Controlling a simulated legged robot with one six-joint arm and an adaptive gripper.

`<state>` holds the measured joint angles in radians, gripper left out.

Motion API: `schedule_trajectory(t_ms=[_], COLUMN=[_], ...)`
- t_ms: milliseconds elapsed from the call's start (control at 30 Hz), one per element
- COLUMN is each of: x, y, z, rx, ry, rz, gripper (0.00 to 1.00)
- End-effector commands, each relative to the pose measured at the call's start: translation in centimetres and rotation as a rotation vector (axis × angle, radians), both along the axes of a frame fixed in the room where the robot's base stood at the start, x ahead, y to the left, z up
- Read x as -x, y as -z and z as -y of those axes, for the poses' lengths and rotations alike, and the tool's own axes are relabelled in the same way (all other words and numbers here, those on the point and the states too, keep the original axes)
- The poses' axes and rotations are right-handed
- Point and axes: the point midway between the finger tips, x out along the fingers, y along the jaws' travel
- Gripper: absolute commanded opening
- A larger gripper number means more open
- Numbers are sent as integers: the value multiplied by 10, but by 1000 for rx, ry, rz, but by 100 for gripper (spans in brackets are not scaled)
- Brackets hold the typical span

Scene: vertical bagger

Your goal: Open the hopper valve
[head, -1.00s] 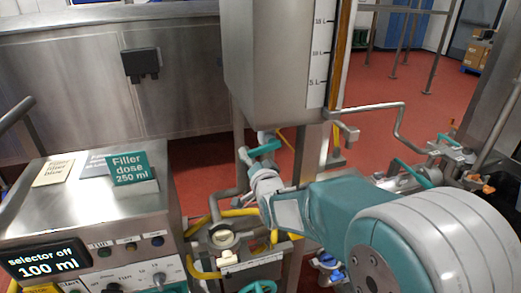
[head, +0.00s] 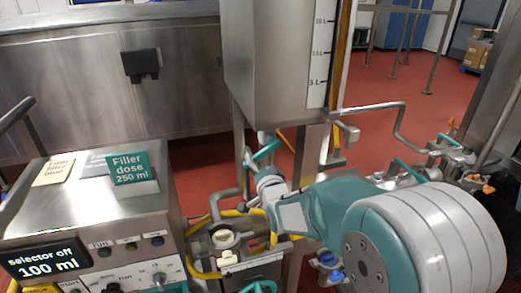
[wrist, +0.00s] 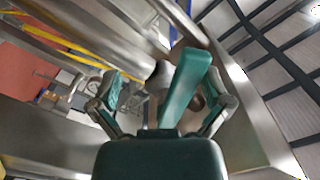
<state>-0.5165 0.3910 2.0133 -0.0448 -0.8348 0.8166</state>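The hopper (head: 275,60) is a steel tank with a litre scale on its front, in the upper middle of the head view. A green lever (wrist: 186,85) stands between my gripper's fingers in the wrist view, nearer the right finger. It looks like the valve handle. My gripper (wrist: 165,103) has its two fingers spread on either side of it; whether either touches it I cannot tell. In the head view my gripper (head: 255,158) is just below the hopper's bottom, where a teal bar (head: 266,150) shows. The valve body is mostly hidden there.
A control box (head: 100,210) with a "selector off 100 ml" display stands at lower left. A bent steel pipe (head: 375,107) runs right of the hopper. Red floor shows behind.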

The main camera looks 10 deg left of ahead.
Motion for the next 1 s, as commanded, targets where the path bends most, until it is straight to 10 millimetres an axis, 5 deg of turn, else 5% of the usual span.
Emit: schedule_trajectory(t_ms=[1000], x=[-14], y=[14], z=[22], rx=[0], ry=[1], rz=[-1], gripper=[97])
